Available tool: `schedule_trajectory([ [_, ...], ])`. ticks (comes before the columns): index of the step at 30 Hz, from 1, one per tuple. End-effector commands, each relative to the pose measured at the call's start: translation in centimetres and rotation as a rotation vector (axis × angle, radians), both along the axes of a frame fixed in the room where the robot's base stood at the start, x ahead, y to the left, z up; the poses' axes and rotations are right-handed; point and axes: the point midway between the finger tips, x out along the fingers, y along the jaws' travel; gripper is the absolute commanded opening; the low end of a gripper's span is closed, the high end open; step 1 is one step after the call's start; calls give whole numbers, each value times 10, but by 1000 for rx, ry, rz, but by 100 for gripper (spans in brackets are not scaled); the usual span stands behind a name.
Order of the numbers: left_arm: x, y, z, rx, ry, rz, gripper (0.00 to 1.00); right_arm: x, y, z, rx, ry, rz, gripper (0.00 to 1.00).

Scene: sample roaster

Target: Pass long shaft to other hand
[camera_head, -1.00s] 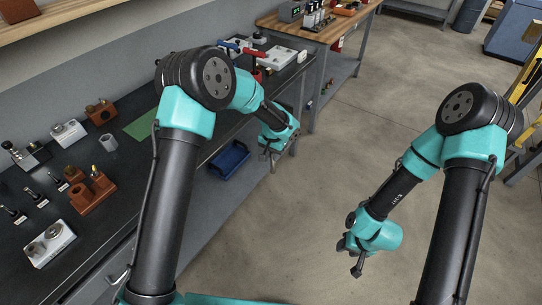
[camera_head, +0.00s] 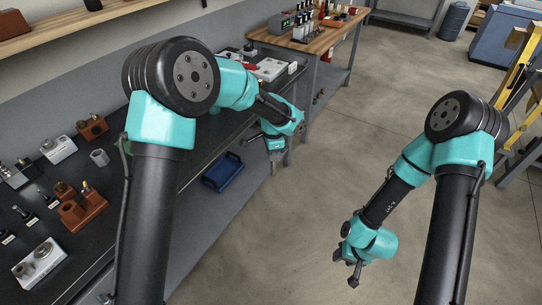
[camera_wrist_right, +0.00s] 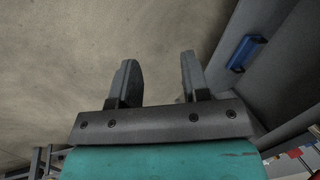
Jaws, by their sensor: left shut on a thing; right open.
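My left gripper (camera_head: 254,138) is at the end of the left arm, beyond the front edge of the bench, in the upper middle of the head view. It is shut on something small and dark. The long shaft cannot be made out clearly there; the wrist and fingers hide most of it. My right gripper (camera_head: 355,272) hangs above the open floor, lower and to the right of the left gripper, and well apart from it. In the right wrist view its two fingers (camera_wrist_right: 158,75) stand apart with nothing between them, over bare floor.
The dark bench (camera_head: 110,180) along the left holds brown blocks (camera_head: 82,208), a white block (camera_head: 40,262) and a grey cup (camera_head: 99,157). A blue tray (camera_head: 223,171) sits low by the bench. A wooden table (camera_head: 318,30) stands behind. The floor between the arms is clear.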

Motion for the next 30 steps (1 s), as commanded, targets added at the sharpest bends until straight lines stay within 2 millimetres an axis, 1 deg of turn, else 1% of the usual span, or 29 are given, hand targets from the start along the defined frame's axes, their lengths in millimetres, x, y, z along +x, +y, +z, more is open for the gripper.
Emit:
schedule_trajectory([
  [3,-1,-1,4,-1,-1,-34,0,0,0,0,0,0,0,43],
  [12,-1,-1,5,-1,-1,-42,0,0,0,0,0,0,0,43],
  [15,-1,-1,5,-1,0,-42,0,1,0,0,0,-4,2,52],
  [19,-1,-1,5,-1,0,-41,0,11,1,-1,5,-40,21,52],
  [23,-1,-1,5,-1,-1,-41,0,36,3,0,19,-131,68,52],
  [26,-1,-1,5,-1,-1,-41,0,64,8,2,37,-238,124,52],
  [30,-1,-1,5,-1,-1,-41,0,109,18,11,75,-416,218,52],
])
